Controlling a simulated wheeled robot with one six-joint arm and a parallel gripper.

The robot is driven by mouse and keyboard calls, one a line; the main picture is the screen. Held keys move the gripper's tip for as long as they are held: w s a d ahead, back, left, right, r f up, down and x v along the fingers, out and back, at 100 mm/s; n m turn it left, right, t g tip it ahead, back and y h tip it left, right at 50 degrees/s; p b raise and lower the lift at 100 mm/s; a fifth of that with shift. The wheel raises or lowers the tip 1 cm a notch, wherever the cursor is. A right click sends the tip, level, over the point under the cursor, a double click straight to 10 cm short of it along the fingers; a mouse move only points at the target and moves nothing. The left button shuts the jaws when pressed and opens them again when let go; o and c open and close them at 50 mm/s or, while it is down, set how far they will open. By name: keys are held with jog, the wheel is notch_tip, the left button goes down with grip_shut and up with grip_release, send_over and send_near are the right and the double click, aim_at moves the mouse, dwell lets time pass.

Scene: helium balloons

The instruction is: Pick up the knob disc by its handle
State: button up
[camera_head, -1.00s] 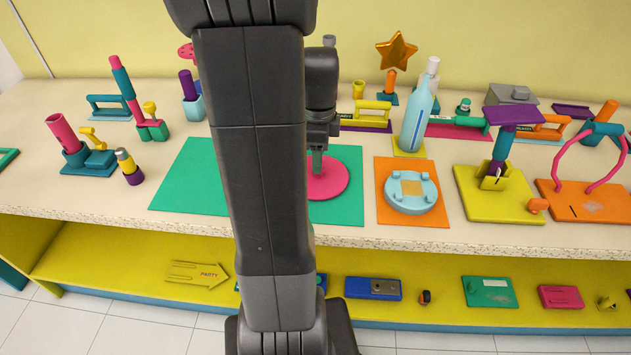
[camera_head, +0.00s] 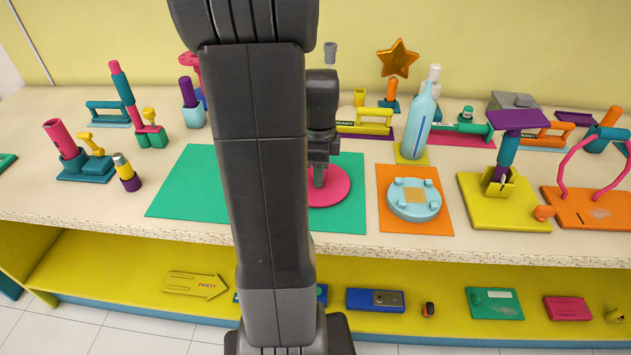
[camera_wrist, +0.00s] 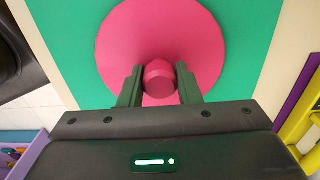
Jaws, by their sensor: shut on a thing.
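The pink knob disc (camera_head: 334,188) lies on a green mat (camera_head: 186,184) on the counter. In the wrist view the disc (camera_wrist: 115,48) shows as a large pink circle with a short upright pink handle (camera_wrist: 160,77) near its middle. My gripper (camera_wrist: 161,84) is shut on the handle, one dark finger on each side. In the head view my gripper (camera_head: 319,178) points down at the disc, and my arm hides the disc's left part and the middle of the mat. I cannot tell whether the disc touches the mat.
Right of the mat, a light blue round thing (camera_head: 414,199) sits on an orange mat (camera_head: 436,222). A blue bottle (camera_head: 418,122) stands behind it. A small yellow and purple cylinder (camera_head: 127,173) stands left. The mat's left part is bare. A lower yellow shelf holds flat items.

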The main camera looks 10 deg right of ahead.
jog(key=shift+r+p, duration=1.7)
jog(key=shift+r, duration=0.35)
jog(key=shift+f, duration=0.1)
